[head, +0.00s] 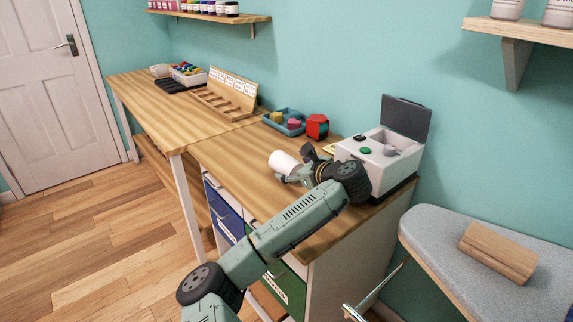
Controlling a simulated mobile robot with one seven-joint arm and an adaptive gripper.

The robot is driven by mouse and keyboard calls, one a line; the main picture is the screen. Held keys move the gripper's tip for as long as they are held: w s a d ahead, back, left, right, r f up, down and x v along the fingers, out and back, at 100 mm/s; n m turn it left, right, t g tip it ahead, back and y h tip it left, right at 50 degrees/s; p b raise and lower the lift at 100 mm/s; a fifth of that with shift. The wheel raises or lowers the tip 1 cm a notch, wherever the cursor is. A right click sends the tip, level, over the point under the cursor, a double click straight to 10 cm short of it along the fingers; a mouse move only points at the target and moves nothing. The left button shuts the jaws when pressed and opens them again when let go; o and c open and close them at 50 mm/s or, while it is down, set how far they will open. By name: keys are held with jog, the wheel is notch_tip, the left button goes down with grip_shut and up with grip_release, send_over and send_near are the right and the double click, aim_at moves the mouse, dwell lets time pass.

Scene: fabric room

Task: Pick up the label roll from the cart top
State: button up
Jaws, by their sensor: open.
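A white roll (283,162), which looks like the label roll, is on the wooden cart top (232,168) left of the middle. My gripper (293,168) is open, low over the cart top, right at the roll's right side. One finger shows near the roll's lower edge and the other at its upper right. I cannot tell whether the fingers touch the roll or reach around it. My arm hides part of the cart top in front.
A white box machine (365,155) with a raised dark lid stands at the right end. Behind the roll are a red block-like item (317,126) and a blue tray (284,122). A wooden rack (225,95) stands farther left. An ironing board (455,265) is at right.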

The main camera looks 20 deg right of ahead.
aim_at(285, 165)
jog(key=p+x, duration=0.2)
jog(key=x, duration=0.3)
jog(key=shift+w+d+f, duration=0.1)
jog(key=shift+w+f, duration=0.15)
jog(key=shift+c, duration=0.4)
jog(key=c, duration=1.3)
